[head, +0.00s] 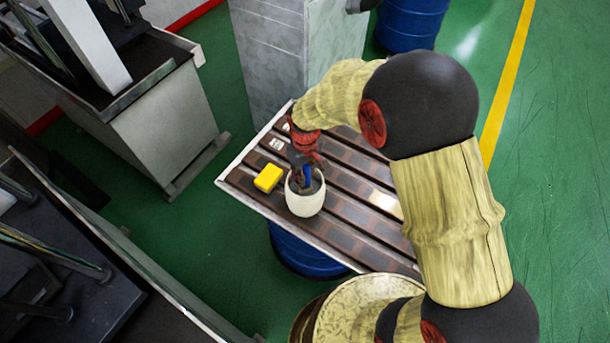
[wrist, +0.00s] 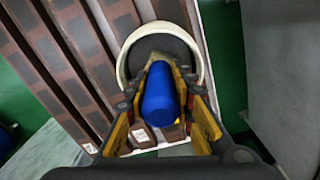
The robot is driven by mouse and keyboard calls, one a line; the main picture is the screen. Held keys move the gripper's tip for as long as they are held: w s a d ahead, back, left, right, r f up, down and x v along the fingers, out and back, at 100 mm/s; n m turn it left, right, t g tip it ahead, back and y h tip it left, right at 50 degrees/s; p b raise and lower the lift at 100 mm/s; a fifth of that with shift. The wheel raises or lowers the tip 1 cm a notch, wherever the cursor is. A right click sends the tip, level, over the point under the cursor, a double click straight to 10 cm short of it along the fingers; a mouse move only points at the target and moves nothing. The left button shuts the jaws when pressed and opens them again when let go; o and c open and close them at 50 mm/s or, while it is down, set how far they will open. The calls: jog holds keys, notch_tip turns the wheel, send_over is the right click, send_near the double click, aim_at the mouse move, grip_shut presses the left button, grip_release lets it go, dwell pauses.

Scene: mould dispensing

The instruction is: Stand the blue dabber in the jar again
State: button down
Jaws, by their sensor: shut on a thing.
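The jar (head: 305,202) is a white, rounded pot with a dark inside, standing upright on the slatted table. Its pale rim (wrist: 124,62) shows in the wrist view. My gripper (head: 305,174) points down at the jar's mouth and is shut on the blue dabber (head: 307,171). In the wrist view the blue dabber (wrist: 160,95) sits between the two fingers (wrist: 162,72), in line with the jar's opening. The fingers and the dabber itself hide its lower end, so I cannot tell how deep it is or whether it touches the jar.
A yellow block (head: 268,177) lies on the slatted table (head: 236,181), left of the jar. A pale flat piece (head: 384,202) lies to the right. A grey cabinet (head: 290,50) stands behind the table. Blue drums (head: 411,22) stand behind and below it.

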jog(key=c, duration=1.5)
grip_release()
notch_tip(320, 180, up, 12)
jog(key=shift+r+p, duration=0.15)
jog(key=shift+p, duration=0.65)
jog(key=s+d+r+m+t, duration=0.2)
jog(key=s+d+r, duration=0.4)
jog(key=r, duration=0.3)
jog(key=s+d+r+m+t, duration=0.25)
jog(key=s+d+r, duration=0.35)
jog(key=r, duration=0.4)
jog(key=s+d+r+m+t, duration=0.1)
jog(key=s+d+m, duration=0.1)
jog(key=s, duration=0.6)
jog(key=shift+d+r, duration=0.15)
jog(key=shift+r, duration=0.05)
